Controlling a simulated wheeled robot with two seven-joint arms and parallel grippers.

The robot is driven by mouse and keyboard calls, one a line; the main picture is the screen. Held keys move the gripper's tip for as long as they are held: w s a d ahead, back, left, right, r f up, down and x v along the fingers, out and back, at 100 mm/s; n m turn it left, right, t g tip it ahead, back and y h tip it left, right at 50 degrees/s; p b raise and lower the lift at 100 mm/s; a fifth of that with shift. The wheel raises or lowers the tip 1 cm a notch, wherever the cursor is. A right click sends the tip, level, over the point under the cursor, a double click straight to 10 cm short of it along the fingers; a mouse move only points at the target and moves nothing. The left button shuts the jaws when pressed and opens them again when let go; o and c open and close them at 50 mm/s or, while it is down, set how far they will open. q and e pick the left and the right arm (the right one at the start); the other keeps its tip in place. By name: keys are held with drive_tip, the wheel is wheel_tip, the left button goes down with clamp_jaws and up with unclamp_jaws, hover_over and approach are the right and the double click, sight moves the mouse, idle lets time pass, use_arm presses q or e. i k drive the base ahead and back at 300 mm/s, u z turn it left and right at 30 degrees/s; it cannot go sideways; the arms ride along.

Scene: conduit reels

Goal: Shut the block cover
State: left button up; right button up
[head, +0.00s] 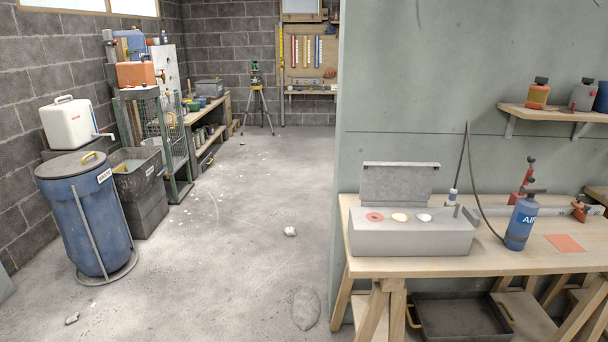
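The block (410,239) is a grey box on the wooden workbench at the right, with a red, a cream and a white round spot on its top. Its cover (398,184) is a grey flat panel standing upright along the box's back edge, so it is open. Neither of my grippers shows in the head view.
The workbench (382,267) also holds a blue AIR bottle (521,222) with a dark hose, a red clamp (522,181) and an orange square (565,243). A shelf (556,113) juts from the wall above. Open floor (235,220) lies left of the bench, with small debris. A blue barrel (88,215) stands far left.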

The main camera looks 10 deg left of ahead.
sight(379, 180)
drive_tip(key=u, duration=0.8)
drive_tip(key=i, duration=3.8)
drive_tip(key=z, duration=4.2)
drive_tip(key=k, duration=0.5)
drive_tip(key=z, duration=1.9)
drive_tip(key=i, duration=0.55)
